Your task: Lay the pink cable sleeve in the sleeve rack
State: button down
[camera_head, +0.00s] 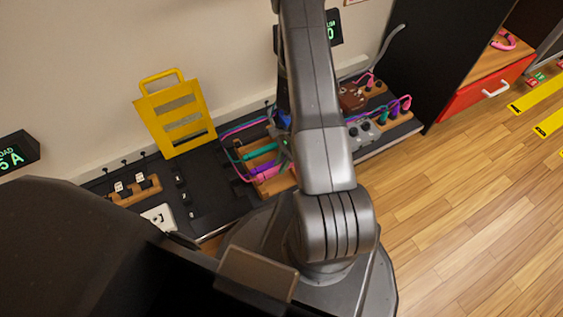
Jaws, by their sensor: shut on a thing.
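The pink cable sleeve (267,174) is at the front of the wooden sleeve rack (276,187) on the black bench, left of my arm. My gripper (286,160) is mostly hidden behind my own arm. It is shut on the pink sleeve at the sleeve's right end. A teal sleeve (262,152) lies in the rack behind the pink one. I cannot tell whether the pink sleeve touches the rack or is held just above it.
Pink, blue and purple cables (236,131) loop around the rack's left side. A yellow stand (178,115) leans at the wall. A wooden block with white-faced pieces (135,190) sits at the left. Right of my arm are a grey box (362,132) and a brown object (352,98).

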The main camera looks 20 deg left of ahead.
jog(key=shift+f+b, duration=2.65)
jog(key=shift+f, duration=1.1)
jog(key=c, duration=1.2)
grip_release()
jog(key=p+v, duration=0.5)
jog(key=v, duration=0.9)
jog(key=shift+a+p, duration=0.1)
jog(key=shift+p, duration=0.2)
jog(key=shift+s+f, duration=0.1)
jog(key=shift+f, duration=0.05)
jog(key=b+x, duration=0.6)
jog(key=x, duration=0.8)
jog(key=shift+f, duration=0.1)
jog(key=shift+r+p, duration=0.7)
jog(key=shift+r, duration=0.35)
